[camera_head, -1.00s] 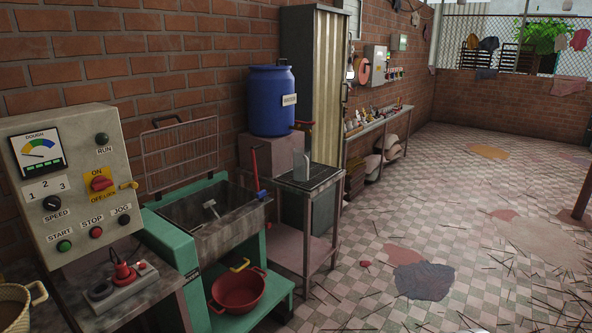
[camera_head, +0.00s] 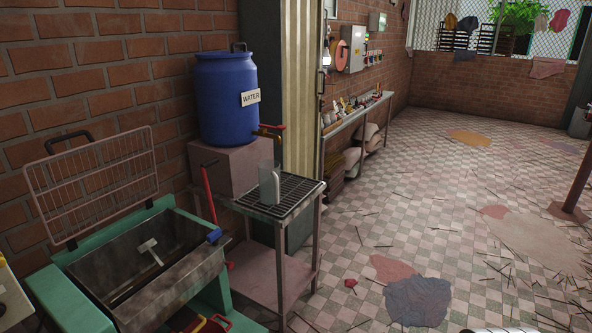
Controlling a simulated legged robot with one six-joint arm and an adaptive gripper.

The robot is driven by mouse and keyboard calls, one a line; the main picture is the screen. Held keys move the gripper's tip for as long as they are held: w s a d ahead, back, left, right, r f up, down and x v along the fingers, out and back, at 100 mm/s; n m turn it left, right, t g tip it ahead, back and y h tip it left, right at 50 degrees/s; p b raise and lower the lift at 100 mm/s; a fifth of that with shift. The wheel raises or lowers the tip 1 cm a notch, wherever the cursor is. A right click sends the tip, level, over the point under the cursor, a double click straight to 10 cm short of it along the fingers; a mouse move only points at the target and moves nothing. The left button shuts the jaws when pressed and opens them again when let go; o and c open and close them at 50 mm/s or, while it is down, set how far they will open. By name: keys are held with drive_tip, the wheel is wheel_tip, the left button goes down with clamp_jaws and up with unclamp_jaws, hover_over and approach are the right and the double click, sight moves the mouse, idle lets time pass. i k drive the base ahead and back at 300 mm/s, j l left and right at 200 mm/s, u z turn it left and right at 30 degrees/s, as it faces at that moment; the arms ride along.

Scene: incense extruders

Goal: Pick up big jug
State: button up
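A clear grey jug with a handle (camera_head: 269,184) stands upright on the black grate top of a small metal stand (camera_head: 284,196), below and in front of the brass tap of a blue water barrel (camera_head: 227,100). It is the only jug I can make out. My gripper is not clearly in view. A small pale rounded shape at the bottom edge, right of centre, is too cut off to tell.
A green-framed mixer trough (camera_head: 142,268) with a raised wire guard (camera_head: 95,180) stands at the left. A red-handled tool (camera_head: 209,199) leans between trough and stand.

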sight(269, 170)
drive_tip(key=i+z, duration=0.25)
drive_tip(key=i, duration=0.5)
drive_tip(key=i+j+z, duration=0.1)
drive_tip(key=i+z, duration=0.15)
drive_tip(key=i, duration=0.5)
drive_tip(key=i+u, duration=0.2)
drive_tip(key=i, duration=0.2)
drive_tip(key=i+l+u, duration=0.2)
drive_tip(key=i, duration=0.2)
drive_tip(key=i+u, duration=0.15)
drive_tip(key=u, duration=0.35)
drive_tip(key=i+u, duration=0.15)
drive_tip(key=u, duration=0.3)
drive_tip(key=i+u, duration=0.2)
drive_tip(key=u, duration=0.3)
drive_tip(key=i+l+u, duration=0.1)
drive_tip(key=u, duration=0.3)
drive_tip(key=i+l+u, duration=0.15)
drive_tip(key=u, duration=0.2)
drive_tip(key=i, duration=0.1)
